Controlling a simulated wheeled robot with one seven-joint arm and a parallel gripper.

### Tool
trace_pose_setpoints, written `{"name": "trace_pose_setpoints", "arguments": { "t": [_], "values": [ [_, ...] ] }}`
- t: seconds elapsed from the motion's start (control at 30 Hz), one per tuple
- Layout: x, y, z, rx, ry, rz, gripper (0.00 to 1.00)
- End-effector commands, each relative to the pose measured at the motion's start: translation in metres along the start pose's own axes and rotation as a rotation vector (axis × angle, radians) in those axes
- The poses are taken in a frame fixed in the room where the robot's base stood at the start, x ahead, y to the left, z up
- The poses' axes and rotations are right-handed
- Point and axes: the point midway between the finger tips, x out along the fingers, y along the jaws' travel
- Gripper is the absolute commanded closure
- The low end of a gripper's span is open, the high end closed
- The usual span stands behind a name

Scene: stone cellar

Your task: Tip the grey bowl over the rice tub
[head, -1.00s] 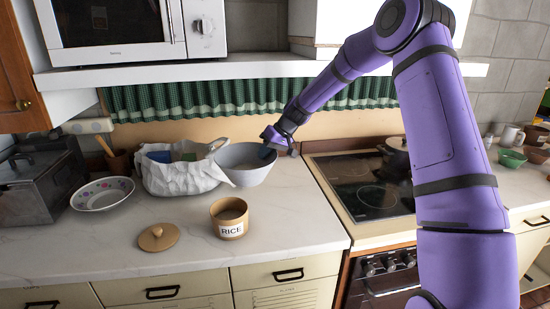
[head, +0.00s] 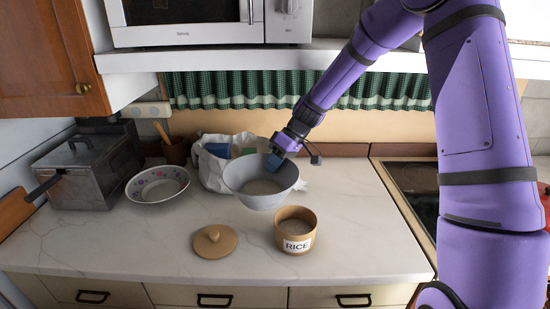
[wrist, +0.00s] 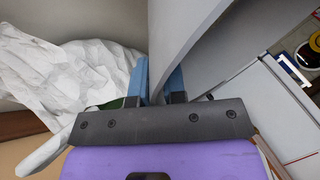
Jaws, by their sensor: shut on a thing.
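The grey bowl (head: 258,198) is held above the counter, just behind the rice tub and a little to its left. It looks about level, with a pale fill inside. My gripper (head: 274,161) is shut on its far right rim. In the wrist view the blue fingers pinch the bowl's grey wall (wrist: 182,28). The rice tub (head: 296,245), tan with a RICE label, stands upright and open near the counter's front. Pale contents show low inside it. The bowl's underside is hidden.
A round wooden lid (head: 214,242) lies left of the tub. A crumpled white bag (head: 211,172) stands behind the bowl, and a patterned bowl (head: 157,185) sits further left. A metal box (head: 88,172) is at the far left. The stove (head: 415,180) is at right. Counter right of the tub is clear.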

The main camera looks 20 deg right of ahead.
Motion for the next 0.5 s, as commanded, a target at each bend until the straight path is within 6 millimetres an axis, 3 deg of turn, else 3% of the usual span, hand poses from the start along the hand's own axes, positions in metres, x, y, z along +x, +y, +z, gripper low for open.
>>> {"name": "trace_pose_setpoints", "arguments": {
  "t": [0.27, 0.5],
  "values": [
    [0.0046, -0.0011, 0.0041, -0.031, 0.044, -0.018, 1.00],
    [0.0055, 0.0001, 0.0037, -0.094, 0.185, -0.050, 1.00]
  ]
}}
